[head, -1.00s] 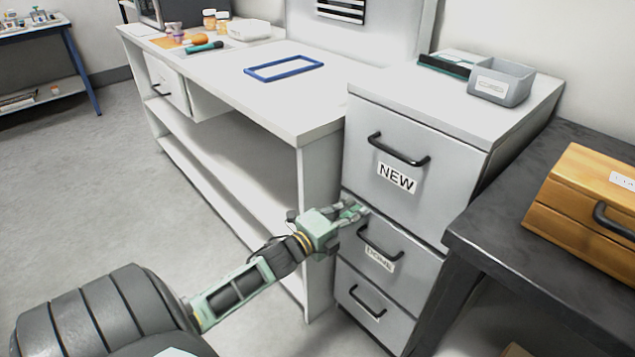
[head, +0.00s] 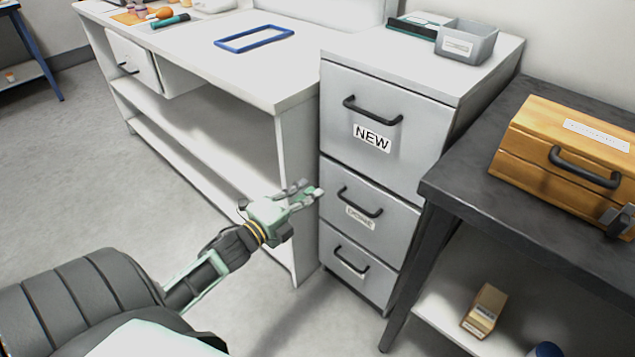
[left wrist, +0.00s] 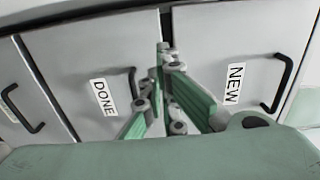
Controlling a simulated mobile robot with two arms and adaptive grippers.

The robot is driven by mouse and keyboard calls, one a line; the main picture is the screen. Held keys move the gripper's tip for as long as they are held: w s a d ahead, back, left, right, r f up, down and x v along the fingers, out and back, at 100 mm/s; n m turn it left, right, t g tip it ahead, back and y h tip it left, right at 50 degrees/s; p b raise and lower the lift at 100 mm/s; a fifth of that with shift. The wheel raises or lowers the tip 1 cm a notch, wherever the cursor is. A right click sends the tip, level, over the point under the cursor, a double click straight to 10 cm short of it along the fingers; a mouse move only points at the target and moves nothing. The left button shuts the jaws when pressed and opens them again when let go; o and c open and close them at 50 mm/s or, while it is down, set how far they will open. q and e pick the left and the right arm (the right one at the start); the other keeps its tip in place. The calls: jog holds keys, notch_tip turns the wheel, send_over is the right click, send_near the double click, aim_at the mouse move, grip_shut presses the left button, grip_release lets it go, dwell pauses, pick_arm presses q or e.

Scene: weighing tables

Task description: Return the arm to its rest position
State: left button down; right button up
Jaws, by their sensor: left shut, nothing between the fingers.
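My left gripper (head: 312,193) is in front of the grey drawer cabinet (head: 390,140), near the left edge of its middle drawer. It holds nothing and its fingers come together in the left wrist view (left wrist: 165,50). The top drawer carries a NEW label (head: 372,138); the middle one carries a label (head: 359,217) that reads DONE in the left wrist view (left wrist: 104,97). All the drawers look closed. My right gripper is not in view.
A white bench (head: 190,65) with a blue frame (head: 254,39) stands left of the cabinet. A dark table (head: 455,185) with a wooden box (head: 565,150) stands at right. A grey bin (head: 466,42) sits on the cabinet. Open floor lies at left.

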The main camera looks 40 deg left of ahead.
pick_arm(q)
jog(key=shift+s+a, duration=0.2)
jog(key=shift+s, duration=2)
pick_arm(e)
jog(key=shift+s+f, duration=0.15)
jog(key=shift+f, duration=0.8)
